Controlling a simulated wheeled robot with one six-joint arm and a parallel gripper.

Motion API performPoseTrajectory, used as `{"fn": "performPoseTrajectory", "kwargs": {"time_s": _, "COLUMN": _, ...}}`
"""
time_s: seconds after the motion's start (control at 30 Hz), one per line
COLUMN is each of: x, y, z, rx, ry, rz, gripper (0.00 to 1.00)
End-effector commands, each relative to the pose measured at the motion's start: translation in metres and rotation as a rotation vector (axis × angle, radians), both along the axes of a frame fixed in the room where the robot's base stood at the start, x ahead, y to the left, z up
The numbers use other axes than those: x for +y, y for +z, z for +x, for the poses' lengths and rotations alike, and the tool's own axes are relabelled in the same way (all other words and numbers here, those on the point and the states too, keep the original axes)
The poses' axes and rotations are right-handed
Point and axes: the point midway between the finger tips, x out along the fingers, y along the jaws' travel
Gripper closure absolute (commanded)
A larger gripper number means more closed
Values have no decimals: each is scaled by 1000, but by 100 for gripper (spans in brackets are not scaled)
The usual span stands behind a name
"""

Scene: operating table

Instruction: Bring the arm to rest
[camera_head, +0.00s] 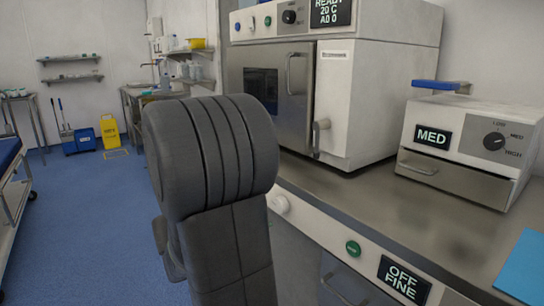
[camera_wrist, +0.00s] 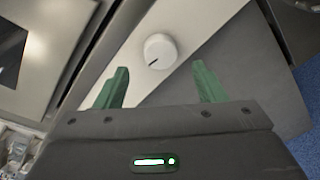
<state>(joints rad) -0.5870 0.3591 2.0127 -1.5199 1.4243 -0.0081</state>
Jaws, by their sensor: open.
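My gripper (camera_wrist: 160,88) shows in the wrist view with its two green fingers spread apart and nothing between them. Past the fingers is a white panel with a round white knob (camera_wrist: 160,51); I cannot tell the exact gap between fingers and knob. In the head view my dark grey arm stands upright in the middle, in front of the counter, and hides part of it. The gripper itself is hidden in the head view. A white knob (camera_head: 279,204) shows on the counter's front panel just right of my arm.
A steel counter (camera_head: 440,232) carries a large white machine (camera_head: 362,95) with a shut door and a smaller MED unit (camera_head: 466,146) with a shut drawer. A blue sheet (camera_head: 525,268) lies at right. Blue floor (camera_head: 85,220) is open at left; a yellow sign (camera_head: 110,131) stands far back.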

Motion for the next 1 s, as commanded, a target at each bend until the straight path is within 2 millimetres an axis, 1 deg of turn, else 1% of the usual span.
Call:
{"fn": "performPoseTrajectory", "kwargs": {"time_s": 0.03, "x": 7, "y": 3, "z": -4, "rx": 0, "ry": 5, "rz": -1, "gripper": 36}}
{"fn": "performPoseTrajectory", "kwargs": {"time_s": 0.3, "x": 35, "y": 7, "z": -26, "rx": 0, "ry": 4, "rz": 0, "gripper": 36}}
{"fn": "performPoseTrajectory", "kwargs": {"time_s": 0.6, "x": 64, "y": 12, "z": -48, "rx": 0, "ry": 4, "rz": -1, "gripper": 36}}
{"fn": "performPoseTrajectory", "kwargs": {"time_s": 0.7, "x": 70, "y": 12, "z": -54, "rx": 1, "ry": 2, "rz": 0, "gripper": 36}}
{"fn": "performPoseTrajectory", "kwargs": {"time_s": 0.73, "x": 64, "y": 10, "z": -50, "rx": 1, "ry": -4, "rz": 0, "gripper": 36}}
{"fn": "performPoseTrajectory", "kwargs": {"time_s": 1.0, "x": 37, "y": 5, "z": -29, "rx": -1, "ry": -5, "rz": 1, "gripper": 36}}
